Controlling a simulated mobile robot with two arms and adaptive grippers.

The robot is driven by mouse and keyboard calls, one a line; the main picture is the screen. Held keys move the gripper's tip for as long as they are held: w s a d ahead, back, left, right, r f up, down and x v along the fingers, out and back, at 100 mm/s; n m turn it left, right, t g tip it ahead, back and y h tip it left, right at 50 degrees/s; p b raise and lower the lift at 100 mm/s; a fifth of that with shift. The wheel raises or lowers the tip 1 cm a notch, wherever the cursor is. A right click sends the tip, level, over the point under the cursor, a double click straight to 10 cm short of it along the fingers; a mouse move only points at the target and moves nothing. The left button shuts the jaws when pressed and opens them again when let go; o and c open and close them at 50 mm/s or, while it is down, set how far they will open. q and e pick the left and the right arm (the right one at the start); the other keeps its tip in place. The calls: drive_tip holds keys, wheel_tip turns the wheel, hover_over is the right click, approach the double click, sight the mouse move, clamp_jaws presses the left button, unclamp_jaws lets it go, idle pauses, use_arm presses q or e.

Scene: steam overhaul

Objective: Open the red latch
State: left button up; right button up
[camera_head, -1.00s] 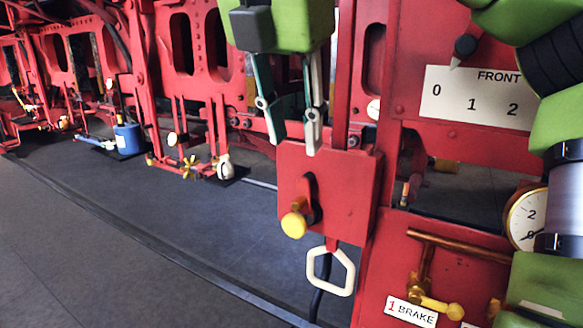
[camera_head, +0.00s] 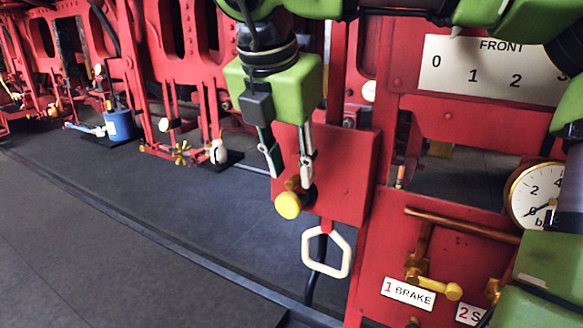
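A red box (camera_head: 345,175) stands in front of me at the middle. A short dark red latch lever (camera_head: 293,184) with a yellow knob (camera_head: 288,205) sits on its face. The knob points down and to the left. My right gripper (camera_head: 291,181) hangs from above with its two fingers apart and pointing down. Its fingertips are just above the knob, on either side of the lever in this view. Nothing is held between them. I cannot tell whether they touch the lever. The gripper hides the upper left of the box. My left gripper is not in view.
A white handle loop (camera_head: 328,252) hangs below the box. A copper pipe (camera_head: 462,226), a brass brake valve (camera_head: 432,284), a gauge (camera_head: 540,197) and a number plate (camera_head: 492,69) are at the right. Dark floor (camera_head: 130,215) lies open at the left.

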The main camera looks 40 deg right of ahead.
drive_tip(key=shift+d+f, duration=0.1)
drive_tip(key=shift+f, duration=0.2)
drive_tip(key=shift+w+f, duration=0.1)
drive_tip(key=shift+f, duration=0.1)
drive_tip(key=shift+w+d+f, duration=0.1)
drive_tip(key=shift+d, duration=0.05)
clamp_jaws()
drive_tip(key=shift+p, duration=0.45)
drive_tip(key=shift+r+n+g+h+p, duration=0.2)
drive_tip(key=shift+n+g+h+p, duration=0.1)
drive_tip(key=shift+g+p, duration=0.6)
drive_tip(key=shift+f+g+p, duration=0.1)
drive_tip(key=shift+g+p, duration=0.2)
drive_tip(key=shift+p, duration=0.15)
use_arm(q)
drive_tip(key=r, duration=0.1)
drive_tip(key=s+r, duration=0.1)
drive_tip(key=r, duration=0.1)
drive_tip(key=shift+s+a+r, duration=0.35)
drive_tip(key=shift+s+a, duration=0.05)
